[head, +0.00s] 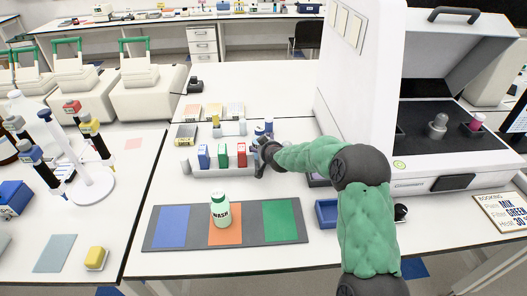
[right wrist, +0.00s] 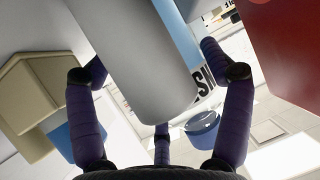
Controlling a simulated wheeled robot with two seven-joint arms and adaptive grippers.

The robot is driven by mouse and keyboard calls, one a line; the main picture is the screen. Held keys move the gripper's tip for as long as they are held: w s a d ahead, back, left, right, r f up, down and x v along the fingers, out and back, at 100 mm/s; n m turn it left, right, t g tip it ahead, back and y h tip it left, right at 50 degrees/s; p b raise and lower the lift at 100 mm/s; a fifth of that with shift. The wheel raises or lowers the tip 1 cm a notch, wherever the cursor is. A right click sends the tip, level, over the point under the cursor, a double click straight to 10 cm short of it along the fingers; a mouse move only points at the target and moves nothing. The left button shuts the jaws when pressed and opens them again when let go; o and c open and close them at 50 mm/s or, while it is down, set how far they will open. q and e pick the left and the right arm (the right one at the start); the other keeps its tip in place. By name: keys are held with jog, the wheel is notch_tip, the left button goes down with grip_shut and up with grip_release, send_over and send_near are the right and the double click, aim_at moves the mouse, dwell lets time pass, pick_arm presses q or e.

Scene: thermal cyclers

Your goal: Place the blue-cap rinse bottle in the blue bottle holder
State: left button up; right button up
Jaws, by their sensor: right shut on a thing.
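My right gripper (head: 262,150) is at the back of the bench, just right of the rack of coloured boxes. In the right wrist view its dark fingers (right wrist: 160,110) are closed around a pale grey cylinder (right wrist: 150,60). Lettering on a white and light-blue surface shows behind it, seemingly the rinse bottle's label. In the head view blue-topped items (head: 268,125) show right behind the gripper, partly hidden by it. A small blue open holder (head: 325,213) lies on the bench at the front, left of my forearm. My left gripper is not in view.
A green-cap WASH bottle (head: 220,210) stands on the orange patch of a grey mat (head: 147,240) with blue and green patches. The box rack (head: 190,170) is behind it. A large white instrument (head: 365,60) stands at right.

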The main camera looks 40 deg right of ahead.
jog(key=shift+f, duration=0.15)
jog(key=shift+f, duration=0.15)
jog(key=o, duration=1.3)
